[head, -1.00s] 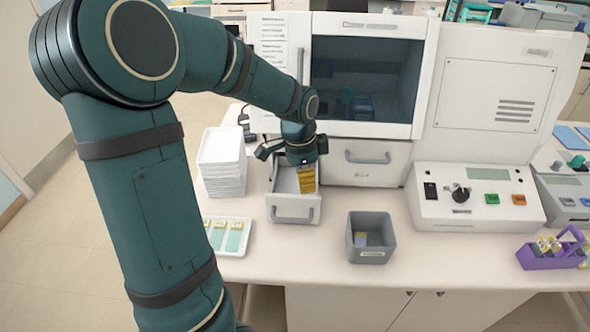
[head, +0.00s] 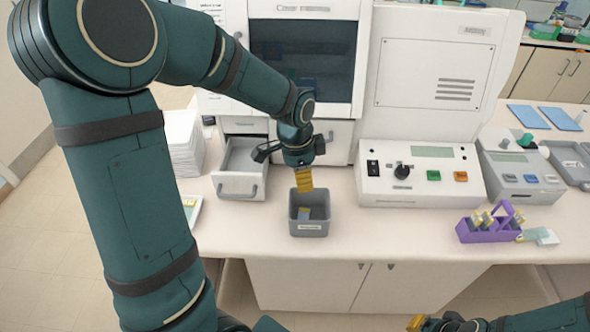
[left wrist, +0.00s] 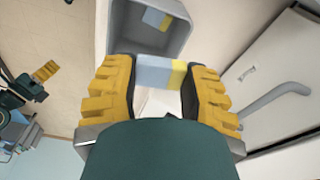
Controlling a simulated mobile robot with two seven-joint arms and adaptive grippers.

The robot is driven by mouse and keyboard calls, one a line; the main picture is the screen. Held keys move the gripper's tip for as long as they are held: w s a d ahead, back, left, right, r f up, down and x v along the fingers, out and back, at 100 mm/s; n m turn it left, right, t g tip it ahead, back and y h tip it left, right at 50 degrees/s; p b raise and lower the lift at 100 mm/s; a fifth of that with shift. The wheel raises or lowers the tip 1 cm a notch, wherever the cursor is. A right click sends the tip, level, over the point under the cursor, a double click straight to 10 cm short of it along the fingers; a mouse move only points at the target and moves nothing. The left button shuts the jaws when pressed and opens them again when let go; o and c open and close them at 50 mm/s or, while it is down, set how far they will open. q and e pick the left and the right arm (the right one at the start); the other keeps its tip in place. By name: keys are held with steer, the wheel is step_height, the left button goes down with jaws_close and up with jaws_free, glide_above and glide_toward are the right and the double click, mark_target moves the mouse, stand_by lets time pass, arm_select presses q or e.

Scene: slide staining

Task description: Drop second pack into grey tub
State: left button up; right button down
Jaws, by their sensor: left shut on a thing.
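The grey tub (head: 310,229) stands on the bench in front of the machine. A small blue-and-yellow pack (head: 304,213) lies inside it and also shows in the left wrist view (left wrist: 156,19). My left gripper (head: 305,182) is above the tub's back part. In the left wrist view its yellow fingers are shut on a second blue-and-yellow pack (left wrist: 160,72), near the tub's rim (left wrist: 190,50). The fingers hide this pack in the head view. My right gripper (head: 420,323) is at the bottom edge, partly cut off; its opening is unclear.
An open, empty-looking drawer (head: 238,184) juts out left of the tub. A stack of white trays (head: 184,143) stands farther left. A control box (head: 420,186) and a purple rack (head: 487,233) are to the right.

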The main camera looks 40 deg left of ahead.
arm_select(q)
steer(key=shift+d, duration=0.4)
steer(key=shift+f, duration=0.15)
step_height(320, 180, down, 6)
steer(key=b, duration=0.4)
steer(key=shift+b, duration=0.35)
steer(key=o, duration=1.1)
steer(key=r, duration=0.8)
steer(key=s+a+r, duration=0.1)
steer(key=r, duration=0.3)
steer(key=shift+r, duration=0.1)
